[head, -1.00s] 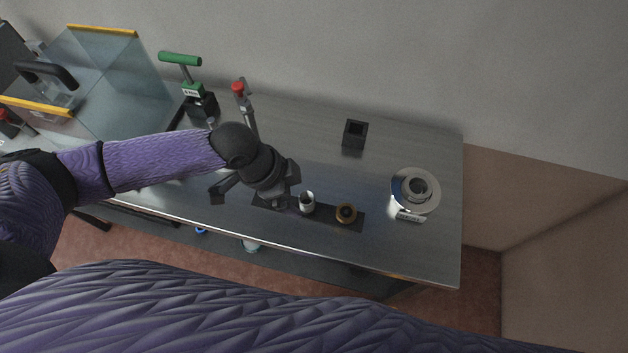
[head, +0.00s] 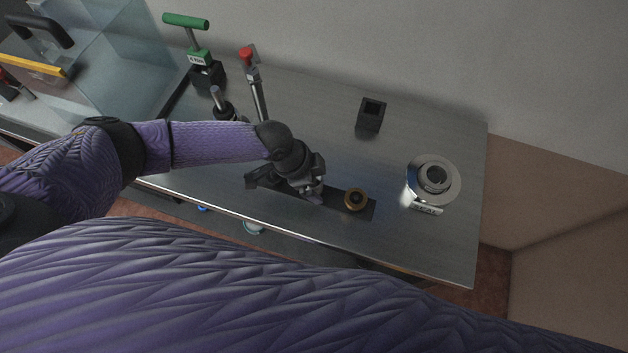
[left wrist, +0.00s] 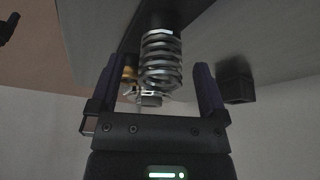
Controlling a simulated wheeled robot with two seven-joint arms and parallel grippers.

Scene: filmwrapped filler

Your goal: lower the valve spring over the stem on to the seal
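The valve spring (left wrist: 161,62), a silver coil, stands on the dark strip between the fingers of my left gripper (left wrist: 156,88). Gaps show between the coil and both fingers in the left wrist view. In the head view my left gripper (head: 313,194) is low over the strip (head: 365,212) and hides the spring. A round silver fixture (head: 433,182) with a dark-centred raised ring and a white label stands at the right of the bench. My right gripper is out of view.
A brass ring (head: 356,199) sits on the strip just right of my left gripper. A black square holder (head: 371,114) stands behind. A green-handled tool (head: 187,22) and a red-tipped tool (head: 247,56) stand at the back left. The bench between strip and fixture is clear.

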